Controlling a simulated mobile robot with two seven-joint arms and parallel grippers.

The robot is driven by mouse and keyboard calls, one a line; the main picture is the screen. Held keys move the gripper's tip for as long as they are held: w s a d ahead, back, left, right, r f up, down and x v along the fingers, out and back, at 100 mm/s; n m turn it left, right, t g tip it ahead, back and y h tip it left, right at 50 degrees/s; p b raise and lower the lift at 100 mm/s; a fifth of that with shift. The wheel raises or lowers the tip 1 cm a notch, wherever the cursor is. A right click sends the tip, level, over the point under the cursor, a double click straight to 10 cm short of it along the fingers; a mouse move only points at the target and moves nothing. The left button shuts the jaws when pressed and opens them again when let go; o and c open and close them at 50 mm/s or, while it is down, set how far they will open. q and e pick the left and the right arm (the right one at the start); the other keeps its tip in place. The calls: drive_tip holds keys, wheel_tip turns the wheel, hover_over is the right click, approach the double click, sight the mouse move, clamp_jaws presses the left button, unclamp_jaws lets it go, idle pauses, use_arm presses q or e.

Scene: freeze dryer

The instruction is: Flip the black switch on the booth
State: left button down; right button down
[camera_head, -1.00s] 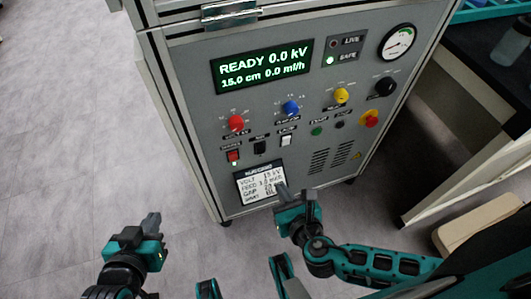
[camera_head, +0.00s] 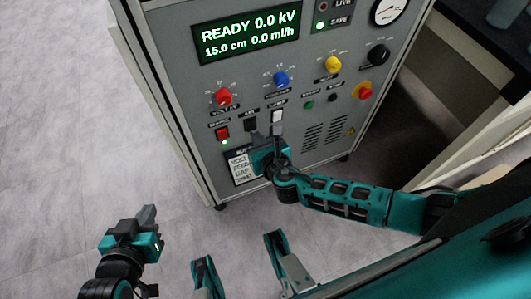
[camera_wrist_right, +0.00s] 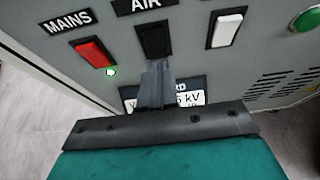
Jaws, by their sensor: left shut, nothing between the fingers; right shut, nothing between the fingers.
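The booth (camera_head: 208,85) is a grey cabinet with a control panel. Its black switch (camera_head: 250,124) sits between a red switch and a white switch. In the right wrist view the black switch (camera_wrist_right: 154,40) is under the label AIR. My right gripper (camera_head: 264,138) is shut and empty, just below the black switch. In the wrist view its fingertips (camera_wrist_right: 157,66) are at the switch's lower edge; I cannot tell if they touch. My left gripper (camera_head: 148,215) is shut and empty, low at the left, away from the booth.
The red switch (camera_wrist_right: 92,52), labelled MAINS, has a lit green lamp beside it. The white switch (camera_wrist_right: 227,29) is close on the right. Red (camera_head: 222,97), blue (camera_head: 281,79) and yellow (camera_head: 333,64) knobs sit above. Open floor (camera_head: 60,150) lies at the left.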

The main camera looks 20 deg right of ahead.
drive_tip(key=shift+w+f, duration=0.1)
drive_tip(key=shift+w, duration=0.6)
drive_tip(key=shift+w, duration=0.25)
drive_tip(key=shift+w+r+p, duration=0.1)
drive_tip(key=shift+r+p, duration=0.8)
drive_tip(key=shift+r, duration=0.05)
